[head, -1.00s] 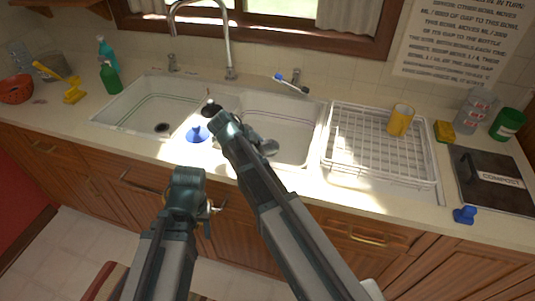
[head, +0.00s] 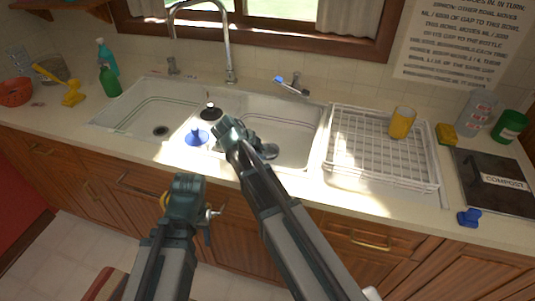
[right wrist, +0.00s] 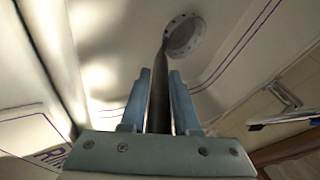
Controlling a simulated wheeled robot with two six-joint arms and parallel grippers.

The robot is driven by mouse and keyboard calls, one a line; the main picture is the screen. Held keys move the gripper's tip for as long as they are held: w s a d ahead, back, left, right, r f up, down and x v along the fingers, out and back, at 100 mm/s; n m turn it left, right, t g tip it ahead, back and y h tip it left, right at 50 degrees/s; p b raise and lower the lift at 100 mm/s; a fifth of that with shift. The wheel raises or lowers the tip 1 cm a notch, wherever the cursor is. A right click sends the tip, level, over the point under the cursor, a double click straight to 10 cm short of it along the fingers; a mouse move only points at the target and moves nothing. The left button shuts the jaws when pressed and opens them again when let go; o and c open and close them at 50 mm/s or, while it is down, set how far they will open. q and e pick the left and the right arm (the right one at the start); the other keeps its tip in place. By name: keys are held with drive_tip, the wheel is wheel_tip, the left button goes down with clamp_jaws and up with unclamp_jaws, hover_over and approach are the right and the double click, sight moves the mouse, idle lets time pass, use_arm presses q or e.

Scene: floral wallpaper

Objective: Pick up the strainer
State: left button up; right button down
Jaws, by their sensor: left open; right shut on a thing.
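My right gripper (head: 232,130) is over the divider side of the right sink basin. In the right wrist view its two blue-grey fingers (right wrist: 158,100) are shut on the dark grey handle of the strainer (right wrist: 160,85). The handle leads up to a pale round head with small holes along its rim (right wrist: 185,36). In the head view the grey head (head: 268,151) shows just right of the gripper, over the right basin; I cannot tell whether it touches the basin. My left gripper (head: 187,183) is open and empty in front of the counter edge.
A blue funnel-like thing (head: 196,137) and a black knobbed thing (head: 210,112) stand close left of my right gripper. The faucet (head: 230,50) rises behind. A white dish rack (head: 380,180) with a yellow cup (head: 402,122) stands right. The left basin (head: 140,115) is clear.

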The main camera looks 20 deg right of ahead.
drive_tip(key=shift+r, duration=0.1)
wheel_tip(320, 180, up, 10)
drive_tip(key=p, duration=1)
wheel_tip(320, 180, up, 8)
drive_tip(key=p, duration=0.8)
idle(0.6)
